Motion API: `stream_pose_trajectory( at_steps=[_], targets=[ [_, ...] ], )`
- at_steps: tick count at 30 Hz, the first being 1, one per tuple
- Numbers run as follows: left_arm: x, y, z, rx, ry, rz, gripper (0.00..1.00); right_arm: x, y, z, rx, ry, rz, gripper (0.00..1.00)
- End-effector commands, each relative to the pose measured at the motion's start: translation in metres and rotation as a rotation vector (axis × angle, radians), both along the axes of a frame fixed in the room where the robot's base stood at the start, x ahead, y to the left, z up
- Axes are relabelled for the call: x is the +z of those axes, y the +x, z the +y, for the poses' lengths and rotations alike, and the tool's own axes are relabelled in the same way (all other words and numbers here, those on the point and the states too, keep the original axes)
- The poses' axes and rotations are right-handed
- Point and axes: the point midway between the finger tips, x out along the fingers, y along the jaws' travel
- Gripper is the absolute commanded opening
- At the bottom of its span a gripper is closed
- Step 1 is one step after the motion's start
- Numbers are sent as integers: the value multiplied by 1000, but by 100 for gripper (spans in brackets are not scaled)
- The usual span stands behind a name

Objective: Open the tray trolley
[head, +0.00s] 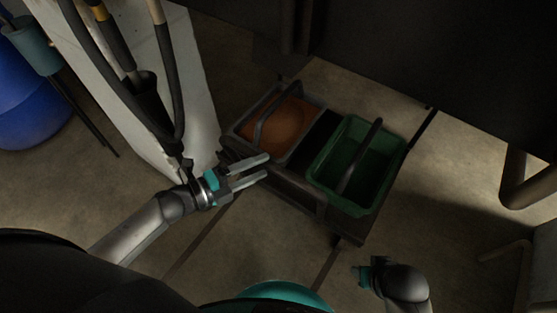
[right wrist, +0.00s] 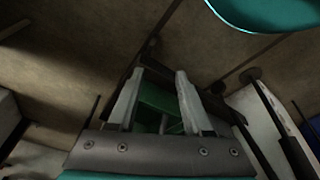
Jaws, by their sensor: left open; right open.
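The tray trolley (head: 296,194) is a low dark frame in the middle of the head view. It carries a grey tray with an orange-brown inside (head: 284,128) on the left and an empty green bin (head: 352,170) on the right, each with a dark handle across it. My left gripper (head: 268,168) is open and empty at the trolley's near left corner; I cannot tell whether it touches. My right gripper (right wrist: 156,95) is open, with the green bin (right wrist: 158,108) seen between its fingers; in the head view its wrist is at the lower right, apart from the trolley.
A pale panel (head: 190,75) with dark hoses stands left of the trolley. A blue drum (head: 35,110) is at the far left. A large dark body (head: 440,50) overhangs the back, with a bent pipe (head: 525,190) at right. Thin dark tracks cross the bare floor in front.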

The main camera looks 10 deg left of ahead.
Motion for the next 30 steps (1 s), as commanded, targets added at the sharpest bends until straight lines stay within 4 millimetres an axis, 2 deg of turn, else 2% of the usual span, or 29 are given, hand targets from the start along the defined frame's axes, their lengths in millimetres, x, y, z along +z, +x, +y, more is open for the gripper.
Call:
stream_pose_trajectory(
  at_steps=[3,9,15,23,30],
  targets=[
    [-6,18,-16,0,-2,-2,62,10,5,1,-1,2,-20,50],
    [-10,36,-34,2,-3,1,62,26,10,1,-2,5,-42,50],
    [-12,44,-40,2,0,2,62,33,11,1,-2,7,-51,50],
    [-11,44,-41,2,0,2,62,34,11,1,-2,7,-51,50],
    [-11,44,-41,1,-1,3,36,34,11,1,-2,7,-51,50]
  ],
)
